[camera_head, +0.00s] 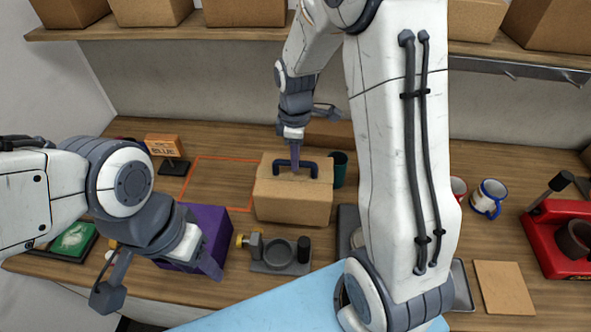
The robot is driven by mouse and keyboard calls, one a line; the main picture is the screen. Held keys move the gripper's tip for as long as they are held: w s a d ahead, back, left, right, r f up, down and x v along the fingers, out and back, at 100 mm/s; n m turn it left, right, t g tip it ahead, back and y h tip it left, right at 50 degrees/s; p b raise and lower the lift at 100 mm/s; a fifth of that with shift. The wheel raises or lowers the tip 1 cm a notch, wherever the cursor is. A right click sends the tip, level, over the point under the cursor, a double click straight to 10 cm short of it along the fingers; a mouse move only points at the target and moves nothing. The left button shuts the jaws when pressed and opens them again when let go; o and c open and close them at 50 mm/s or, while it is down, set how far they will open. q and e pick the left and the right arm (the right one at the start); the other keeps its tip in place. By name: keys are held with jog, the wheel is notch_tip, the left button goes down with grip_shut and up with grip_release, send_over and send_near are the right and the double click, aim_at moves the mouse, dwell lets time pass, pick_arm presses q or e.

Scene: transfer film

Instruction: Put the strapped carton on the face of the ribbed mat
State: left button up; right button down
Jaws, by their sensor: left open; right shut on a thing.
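The strapped carton (291,205) is a brown cardboard box with a dark blue handle on top. It stands upright at the middle of the wooden bench. My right gripper (295,166) points down from above and is shut on the handle. My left gripper (211,265) is open and empty, low in front of the purple box at the left. I cannot make out a ribbed mat for certain; a plain light blue surface (270,306) shows at the front, partly hidden by my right arm.
An orange outlined rectangle (205,158) is clear left of the carton. Nearby are an orange sign (162,146), a purple box (206,219), a grey fixture (281,265) and a dark green cup (340,168). Mugs (488,198), a tan square (504,288) and a red machine (560,240) stand right.

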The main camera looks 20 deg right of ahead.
aim_at(295, 175)
jog(key=shift+f+p, duration=0.55)
jog(key=shift+f, duration=2.45)
jog(key=c, duration=0.8)
grip_release()
jog(key=shift+f, duration=0.15)
jog(key=shift+o, duration=0.2)
